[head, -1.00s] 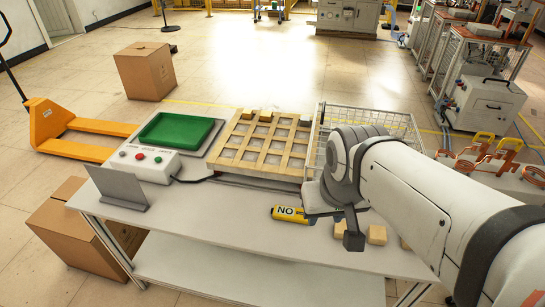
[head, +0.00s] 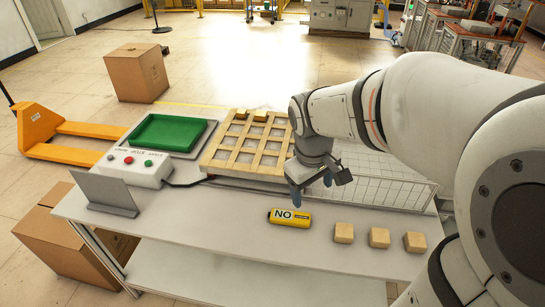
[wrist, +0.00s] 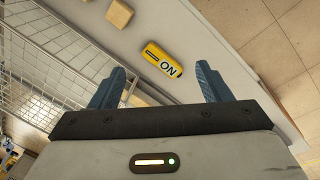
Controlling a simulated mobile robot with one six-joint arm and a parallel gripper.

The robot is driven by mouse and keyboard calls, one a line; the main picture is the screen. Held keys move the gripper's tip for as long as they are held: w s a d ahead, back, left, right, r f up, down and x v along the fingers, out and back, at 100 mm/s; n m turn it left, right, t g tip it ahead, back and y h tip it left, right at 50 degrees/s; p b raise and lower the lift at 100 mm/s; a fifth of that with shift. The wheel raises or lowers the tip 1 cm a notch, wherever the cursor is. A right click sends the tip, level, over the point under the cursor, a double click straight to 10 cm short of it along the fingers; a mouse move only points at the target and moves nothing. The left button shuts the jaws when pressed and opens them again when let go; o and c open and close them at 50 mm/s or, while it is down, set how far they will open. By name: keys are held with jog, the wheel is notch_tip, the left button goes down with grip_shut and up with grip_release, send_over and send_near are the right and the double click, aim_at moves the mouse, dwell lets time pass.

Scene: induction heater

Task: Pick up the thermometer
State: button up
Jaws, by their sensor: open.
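My gripper (head: 311,188) is open and empty, with blue-grey fingers. It hangs above the table, behind and a little right of the thermometer, apart from it. In the wrist view my gripper (wrist: 167,80) has its fingers spread wide.
Several small wooden blocks (head: 379,238) sit right of the thermometer. A wire basket (head: 385,180) and a wooden grid tray (head: 236,150) stand behind it. A control box (head: 136,166), green tray (head: 168,132) and grey stand (head: 105,192) are at left. The table (head: 205,225) is clear left of the thermometer.

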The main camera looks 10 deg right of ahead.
jog(key=w+a+f+n+g+h+b, duration=0.1)
jog(key=w+a+f+n+h+b, duration=0.1)
jog(key=w+f+n, duration=0.5)
jog(key=n+g+h+b, duration=0.1)
jog(key=n+b, duration=0.1)
send_near(294, 216)
jog(key=shift+w+d+f, duration=0.15)
jog(key=shift+w+f, duration=0.05)
jog(key=shift+f, duration=0.8)
jog(key=x, duration=0.6)
jog(key=shift+s+d, duration=0.25)
jog(key=shift+d, duration=0.2)
jog(key=shift+d+f, duration=0.15)
jog(key=shift+f, duration=0.25)
jog(key=shift+f, duration=0.25)
jog(key=shift+c, duration=0.3)
jog(key=c, duration=1.1)
